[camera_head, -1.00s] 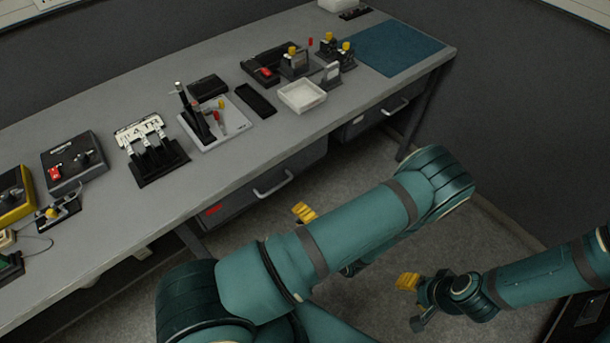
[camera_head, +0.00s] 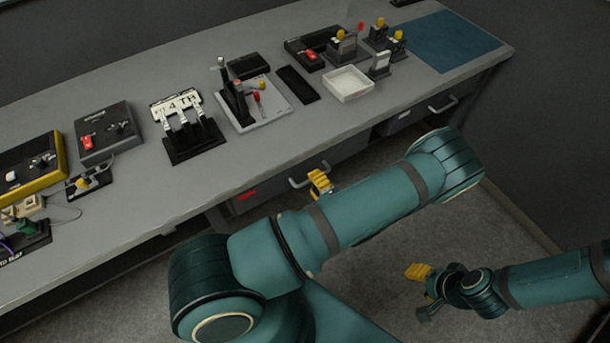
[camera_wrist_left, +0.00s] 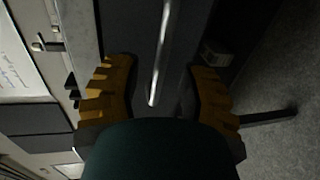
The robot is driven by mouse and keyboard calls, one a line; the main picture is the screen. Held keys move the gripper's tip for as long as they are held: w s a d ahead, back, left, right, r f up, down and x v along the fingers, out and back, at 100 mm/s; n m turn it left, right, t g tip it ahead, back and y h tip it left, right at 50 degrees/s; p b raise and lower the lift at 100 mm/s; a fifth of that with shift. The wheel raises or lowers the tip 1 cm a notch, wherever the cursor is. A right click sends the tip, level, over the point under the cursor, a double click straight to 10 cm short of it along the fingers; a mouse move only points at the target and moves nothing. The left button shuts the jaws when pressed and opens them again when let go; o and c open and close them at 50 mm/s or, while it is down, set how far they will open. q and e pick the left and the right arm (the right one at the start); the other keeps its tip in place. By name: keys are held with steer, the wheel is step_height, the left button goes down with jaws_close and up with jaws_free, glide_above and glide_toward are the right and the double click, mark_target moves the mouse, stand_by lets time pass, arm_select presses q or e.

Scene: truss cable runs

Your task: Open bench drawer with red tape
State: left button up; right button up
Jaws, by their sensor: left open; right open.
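The bench drawer with red tape (camera_head: 247,195) is under the bench, its grey front mostly shut as far as I can see. Its metal bar handle (camera_head: 298,182) is partly covered by my left gripper (camera_head: 320,182), whose yellow fingers show just right of the handle. In the left wrist view the handle bar (camera_wrist_left: 163,50) runs between the two open yellow fingers (camera_wrist_left: 163,95), touching neither. The red tape is out of the wrist view. My right gripper (camera_head: 425,285) is low over the floor at the right, away from the bench; its yellow fingers are small in view.
The bench top (camera_head: 130,205) bears switch boxes, a lever panel (camera_head: 190,140), a white tray (camera_head: 348,84) and a blue mat (camera_head: 452,42). A second drawer (camera_head: 415,112) with a bar handle is further right. Open floor lies below the bench.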

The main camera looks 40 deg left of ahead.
arm_select(q)
steer(key=shift+x, duration=1)
jaws_close()
steer(key=shift+d, duration=0.1)
